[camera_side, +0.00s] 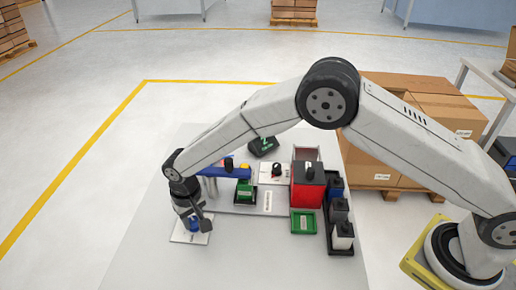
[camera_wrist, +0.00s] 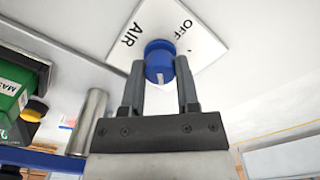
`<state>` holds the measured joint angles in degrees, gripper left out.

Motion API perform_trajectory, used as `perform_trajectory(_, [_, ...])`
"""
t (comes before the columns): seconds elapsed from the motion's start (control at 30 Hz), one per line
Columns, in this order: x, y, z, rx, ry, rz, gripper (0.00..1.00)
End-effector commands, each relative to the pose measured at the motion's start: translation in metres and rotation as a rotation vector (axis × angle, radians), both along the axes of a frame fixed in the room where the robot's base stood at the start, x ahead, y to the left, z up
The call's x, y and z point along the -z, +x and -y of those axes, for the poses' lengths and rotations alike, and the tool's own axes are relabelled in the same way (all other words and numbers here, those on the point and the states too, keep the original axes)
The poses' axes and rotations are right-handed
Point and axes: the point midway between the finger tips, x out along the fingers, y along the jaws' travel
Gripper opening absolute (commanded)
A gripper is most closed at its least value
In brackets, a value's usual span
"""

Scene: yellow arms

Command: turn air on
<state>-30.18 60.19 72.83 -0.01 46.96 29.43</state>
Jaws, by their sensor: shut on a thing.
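A blue round knob (camera_wrist: 159,64) with a white mark sits on a white plate (camera_wrist: 190,22) lettered "AIR" and "OFF". In the wrist view, the two fingers of my gripper (camera_wrist: 160,85) are on either side of the knob and shut on it. The knob's white mark faces toward the gripper body. In the side view, my gripper (camera_side: 194,222) reaches down to the white plate (camera_side: 181,236) at the left of the table. The blue knob (camera_side: 194,226) is partly hidden there by the fingers.
A blue bar on metal posts (camera_side: 222,172) stands just behind the gripper, and a metal cylinder (camera_wrist: 88,122) is close to its left in the wrist view. A red box (camera_side: 307,190), a green tray (camera_side: 303,222) and a black rack (camera_side: 341,235) stand to the right. The table front (camera_side: 235,268) is clear.

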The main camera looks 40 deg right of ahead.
Motion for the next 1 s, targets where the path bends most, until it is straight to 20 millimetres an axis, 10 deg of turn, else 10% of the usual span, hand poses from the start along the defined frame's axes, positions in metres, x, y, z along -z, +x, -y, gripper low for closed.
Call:
perform_trajectory(0.5, [0.0003, -0.0004, 0.0003, 0.031, -0.001, -0.002, 0.00])
perform_trajectory(0.53, [0.0003, -0.0004, 0.0002, 0.031, -0.001, -0.002, 0.43])
perform_trajectory(0.63, [0.0003, -0.0004, 0.0002, 0.031, -0.001, -0.002, 0.75])
perform_trajectory(1.0, [-0.0011, -0.0001, -0.0001, 0.029, 0.000, 0.000, 0.75])
